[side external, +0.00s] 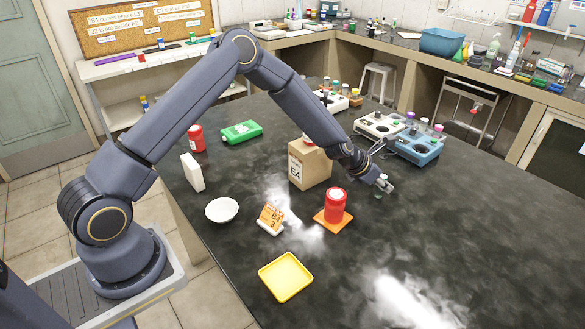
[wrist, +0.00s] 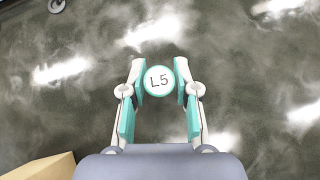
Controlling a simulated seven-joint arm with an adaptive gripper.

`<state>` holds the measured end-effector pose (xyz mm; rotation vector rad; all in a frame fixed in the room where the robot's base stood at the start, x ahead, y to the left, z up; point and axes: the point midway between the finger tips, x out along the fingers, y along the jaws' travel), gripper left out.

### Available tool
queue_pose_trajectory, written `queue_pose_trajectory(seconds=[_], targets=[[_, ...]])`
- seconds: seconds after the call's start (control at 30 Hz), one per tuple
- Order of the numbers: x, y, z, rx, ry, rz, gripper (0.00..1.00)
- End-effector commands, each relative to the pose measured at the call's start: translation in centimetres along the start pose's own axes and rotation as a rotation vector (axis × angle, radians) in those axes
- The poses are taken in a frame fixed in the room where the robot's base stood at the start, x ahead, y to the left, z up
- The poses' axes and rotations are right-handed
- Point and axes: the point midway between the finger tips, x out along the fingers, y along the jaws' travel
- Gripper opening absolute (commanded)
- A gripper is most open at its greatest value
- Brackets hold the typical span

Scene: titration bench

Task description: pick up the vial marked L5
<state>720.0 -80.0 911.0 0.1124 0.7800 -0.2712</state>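The vial marked L5 (wrist: 159,81) shows in the wrist view from above, as a round white lid with a teal rim and "L5" on it. It sits between the two fingertips of my gripper (wrist: 160,84), whose teal pads touch it on both sides. In the side view my gripper (side external: 383,184) is over the right part of the dark bench, with the small vial (side external: 378,195) just below the fingers. The vial's body is mostly hidden, and I cannot tell whether its base touches the bench.
A cardboard box marked E4 (side external: 309,168) and a red jar (side external: 335,205) on an orange mat (side external: 346,222) stand left of my gripper. A blue device (side external: 418,150) and a white one (side external: 378,126) stand behind. A yellow tray (side external: 285,277) lies in front. The bench at right is clear.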

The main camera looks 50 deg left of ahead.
Motion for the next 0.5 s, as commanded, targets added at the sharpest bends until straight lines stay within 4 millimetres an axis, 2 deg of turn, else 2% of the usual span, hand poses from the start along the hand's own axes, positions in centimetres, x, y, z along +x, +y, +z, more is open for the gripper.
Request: queue_pose_trajectory(seconds=[0.03, 0.23, 0.5], targets=[[-0.01, 0.00, 0.01, 0.000, 0.000, 0.000, 0.21], [-0.02, 0.00, 0.01, 0.000, 0.000, 0.000, 0.01], [-0.06, 0.00, 0.07, 0.000, -0.001, 0.000, 0.00]])
